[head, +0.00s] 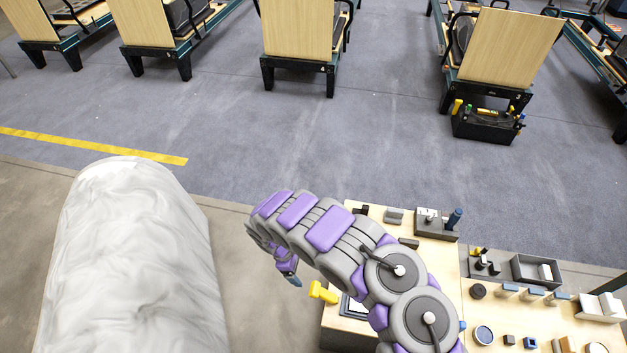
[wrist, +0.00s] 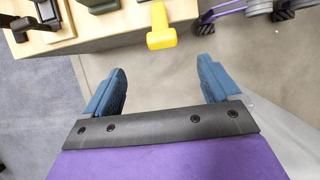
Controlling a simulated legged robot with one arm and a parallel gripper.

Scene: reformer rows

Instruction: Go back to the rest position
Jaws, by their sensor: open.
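My gripper (wrist: 160,92) is open in the wrist view, with its two blue fingers spread wide and nothing between them. Bare floor shows below and between the fingers. In the head view my purple and grey arm arches to the left over the workbench's near-left side, and the gripper (head: 290,275) hangs beyond the bench's left edge, mostly hidden behind the arm. A yellow handle-like piece (head: 323,293) sticks out past the bench edge beside the gripper. It also shows in the wrist view (wrist: 160,32), ahead of the fingers and apart from them.
The wooden workbench (head: 447,262) carries trays, small blocks and round parts. A large white wrapped bulk (head: 130,265) stands at the left. Reformers (head: 300,40) line the back, with a black tool tote (head: 487,124) in front of one. The grey floor between is clear.

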